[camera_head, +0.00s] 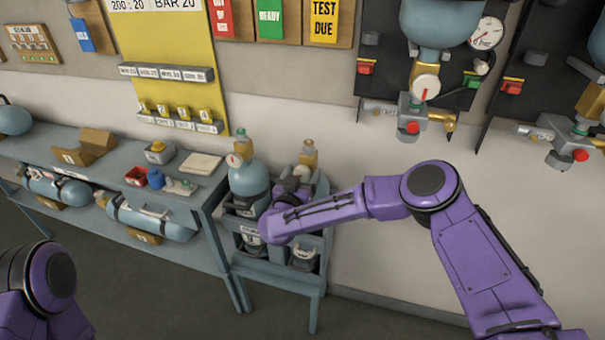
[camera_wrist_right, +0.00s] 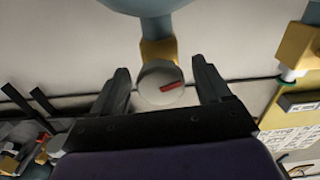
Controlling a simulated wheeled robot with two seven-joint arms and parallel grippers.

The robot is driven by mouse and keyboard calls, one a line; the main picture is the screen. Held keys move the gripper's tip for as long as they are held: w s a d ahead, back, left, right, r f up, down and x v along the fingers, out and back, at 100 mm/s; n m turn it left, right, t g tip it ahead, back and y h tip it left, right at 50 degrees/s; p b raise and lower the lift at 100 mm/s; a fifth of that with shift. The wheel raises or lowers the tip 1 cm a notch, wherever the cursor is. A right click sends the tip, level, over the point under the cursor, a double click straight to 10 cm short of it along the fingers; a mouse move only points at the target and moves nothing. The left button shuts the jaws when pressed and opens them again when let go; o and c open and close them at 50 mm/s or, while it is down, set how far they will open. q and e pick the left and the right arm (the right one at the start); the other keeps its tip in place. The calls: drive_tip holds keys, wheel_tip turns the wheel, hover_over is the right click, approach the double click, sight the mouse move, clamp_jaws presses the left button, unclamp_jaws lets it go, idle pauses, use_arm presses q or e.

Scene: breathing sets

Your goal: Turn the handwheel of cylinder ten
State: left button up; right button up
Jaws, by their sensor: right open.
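A stand (camera_head: 312,285) holds two cylinders; I cannot read their numbers. The left blue cylinder (camera_head: 250,180) stands upright with a brass valve and a pale handwheel (camera_head: 234,160). The right one shows mainly its brass valve (camera_head: 308,157), the rest hidden behind my right arm. My right gripper (camera_head: 290,186) is at this right cylinder, its fingers hard to see there. In the right wrist view, my open gripper (camera_wrist_right: 163,90) has one finger on each side of a pale round handwheel (camera_wrist_right: 160,82) with a red mark, with gaps beside it. My left gripper is out of view.
Left of the stand is a grey bench (camera_head: 205,190) with small parts on top and cylinders on its lower shelf. A yellow board (camera_head: 165,45) hangs on the wall. A dark panel (camera_head: 385,60) with a cylinder, valve and gauge is at upper right. The floor in front is clear.

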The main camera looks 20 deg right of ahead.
drive_tip(key=c, duration=1)
drive_tip(key=shift+o, duration=0.2)
drive_tip(key=m+b, duration=0.2)
drive_tip(key=m, duration=0.1)
drive_tip(key=m+b, duration=0.1)
drive_tip(key=m, duration=0.1)
drive_tip(key=shift+a+f+m+b, duration=0.1)
drive_tip(key=shift+f+m+b, duration=0.1)
drive_tip(key=shift+m+b, duration=0.2)
drive_tip(key=m+b, duration=0.4)
drive_tip(key=m, duration=0.1)
drive_tip(key=shift+m, duration=0.3)
drive_tip(key=m+b, duration=0.5)
drive_tip(key=m, duration=0.1)
drive_tip(key=shift+b, duration=0.35)
drive_tip(key=shift+r+m+b, duration=0.1)
drive_tip(key=shift+m+b, duration=1)
drive_tip(key=shift+m, duration=0.1)
drive_tip(key=shift+r+m+b, duration=0.2)
drive_tip(key=shift+m+b, duration=0.65)
drive_tip(key=shift+m, duration=0.15)
